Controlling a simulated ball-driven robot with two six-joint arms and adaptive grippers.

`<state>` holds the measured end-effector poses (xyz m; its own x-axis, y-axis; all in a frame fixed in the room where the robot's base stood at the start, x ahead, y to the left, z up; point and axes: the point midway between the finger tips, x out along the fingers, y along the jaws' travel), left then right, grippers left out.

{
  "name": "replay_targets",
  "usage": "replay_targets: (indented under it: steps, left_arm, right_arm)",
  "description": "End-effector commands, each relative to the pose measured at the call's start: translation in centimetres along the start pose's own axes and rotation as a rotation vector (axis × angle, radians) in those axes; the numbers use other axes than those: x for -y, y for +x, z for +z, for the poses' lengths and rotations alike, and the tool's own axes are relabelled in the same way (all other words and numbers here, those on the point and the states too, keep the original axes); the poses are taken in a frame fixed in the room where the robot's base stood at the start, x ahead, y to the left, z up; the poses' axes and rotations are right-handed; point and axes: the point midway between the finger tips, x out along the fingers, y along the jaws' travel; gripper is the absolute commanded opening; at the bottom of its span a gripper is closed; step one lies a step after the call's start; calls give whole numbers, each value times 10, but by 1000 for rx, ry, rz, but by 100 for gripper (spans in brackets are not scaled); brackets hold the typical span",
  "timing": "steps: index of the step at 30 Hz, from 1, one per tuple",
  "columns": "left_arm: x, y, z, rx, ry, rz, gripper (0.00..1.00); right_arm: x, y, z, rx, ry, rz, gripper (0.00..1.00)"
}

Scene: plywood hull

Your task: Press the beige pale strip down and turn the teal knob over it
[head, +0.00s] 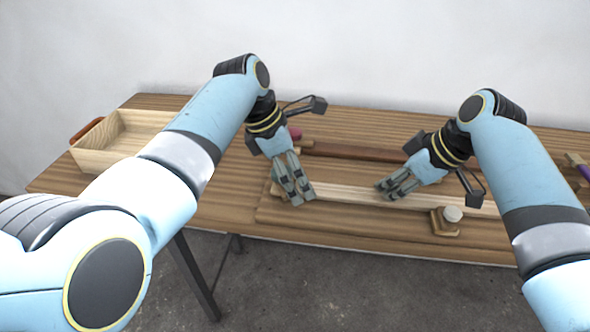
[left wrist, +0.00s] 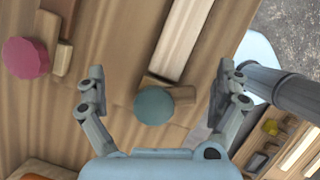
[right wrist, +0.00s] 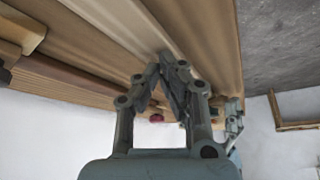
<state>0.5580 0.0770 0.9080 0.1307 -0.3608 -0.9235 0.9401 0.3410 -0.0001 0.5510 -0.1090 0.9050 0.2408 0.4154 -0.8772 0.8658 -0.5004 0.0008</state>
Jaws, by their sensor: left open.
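The beige pale strip (head: 345,195) lies along the front of the plywood panel; it also shows in the left wrist view (left wrist: 182,38) and the right wrist view (right wrist: 118,14). The teal knob (left wrist: 154,106) sits on a small wooden block (left wrist: 182,92) by the strip's end. I cannot tell whether the block overlaps the strip. My left gripper (head: 299,200) is open above the knob, its fingers (left wrist: 160,84) on either side and apart from it. It hides the knob in the head view. My right gripper (head: 384,190) looks shut, its fingertips (right wrist: 172,62) at the strip's top, seemingly touching.
A white knob (head: 452,214) on a wooden block stands at the strip's front right. A crimson knob (left wrist: 26,58) and a dark brown strip (head: 360,152) lie farther back. A wooden tray (head: 118,158) stands at the table's left. The table's front left is clear.

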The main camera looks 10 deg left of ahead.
Motion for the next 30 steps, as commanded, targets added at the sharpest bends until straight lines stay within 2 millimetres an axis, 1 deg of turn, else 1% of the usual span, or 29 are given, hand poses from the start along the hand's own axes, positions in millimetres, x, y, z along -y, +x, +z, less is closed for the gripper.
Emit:
replay_targets:
  steps: [4,12,14,19,25,26,30]
  left_arm:
    - [3,-1,-1,-1,141,-59,100]
    - [4,-1,-2,-1,169,-69,100]
    - [5,-1,-2,-2,206,-85,100]
    - [9,-2,-4,-1,372,-155,100]
    - [10,-2,-4,-1,394,-163,100]
    - [10,-2,-4,-1,394,-163,99]
    - [10,-2,-4,-1,393,-163,80]
  right_arm:
    - [0,1,2,4,1,-2,0]
    - [0,1,2,4,1,-1,0]
    - [0,1,2,4,1,-1,0]
    - [0,1,2,4,1,-2,0]
    - [0,1,2,4,1,-2,0]
    - [0,1,2,4,1,-2,0]
    - [0,1,2,4,1,-2,0]
